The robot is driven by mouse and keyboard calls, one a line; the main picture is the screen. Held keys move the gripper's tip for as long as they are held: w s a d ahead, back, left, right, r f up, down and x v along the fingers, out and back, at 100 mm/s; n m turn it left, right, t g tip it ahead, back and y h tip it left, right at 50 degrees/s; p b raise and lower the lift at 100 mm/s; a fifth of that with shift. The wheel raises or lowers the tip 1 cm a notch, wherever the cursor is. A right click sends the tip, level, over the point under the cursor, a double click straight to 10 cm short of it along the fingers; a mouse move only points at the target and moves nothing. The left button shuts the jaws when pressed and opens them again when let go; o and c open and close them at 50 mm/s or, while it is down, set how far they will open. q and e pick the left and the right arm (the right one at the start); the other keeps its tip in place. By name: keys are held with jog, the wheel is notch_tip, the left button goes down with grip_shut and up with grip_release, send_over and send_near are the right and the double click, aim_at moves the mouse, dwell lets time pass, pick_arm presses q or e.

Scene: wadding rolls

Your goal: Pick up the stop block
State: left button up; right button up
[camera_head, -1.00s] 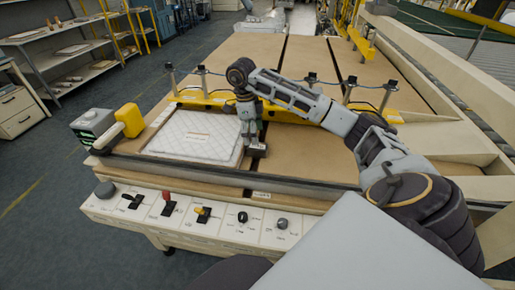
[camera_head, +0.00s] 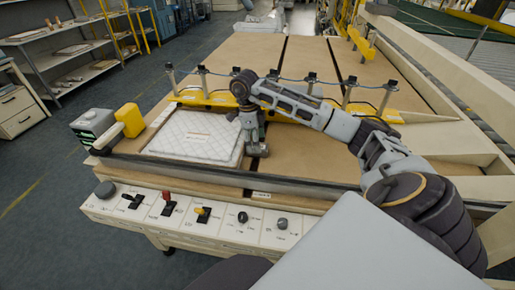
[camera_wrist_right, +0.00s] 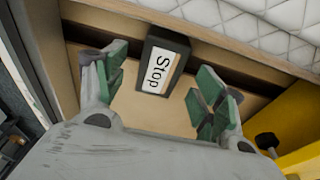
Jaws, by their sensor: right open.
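The stop block (camera_wrist_right: 151,50) is a small dark block with a white label reading "Stop" in the right wrist view. It rests on the tan board beside a dark slot and a light rail. My right gripper (camera_wrist_right: 158,84) is open, with green-padded fingers on either side of the block's near part; I see gaps between the pads and the block. In the head view my right gripper (camera_head: 256,150) points down at the board just right of the white quilted pad (camera_head: 190,132), and it largely hides the block there. My left gripper is not in view.
A yellow bar (camera_head: 215,98) with several posts and a blue cable runs behind the gripper. A yellow part (camera_wrist_right: 300,115) sits close by at right in the wrist view. A control panel (camera_head: 190,215) lines the front edge. Bare board (camera_head: 310,155) lies to the right.

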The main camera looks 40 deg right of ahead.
jog(key=shift+s+d+f, duration=0.15)
jog(key=shift+f, duration=0.65)
jog(key=shift+s+f, duration=0.1)
jog(key=shift+f, duration=0.85)
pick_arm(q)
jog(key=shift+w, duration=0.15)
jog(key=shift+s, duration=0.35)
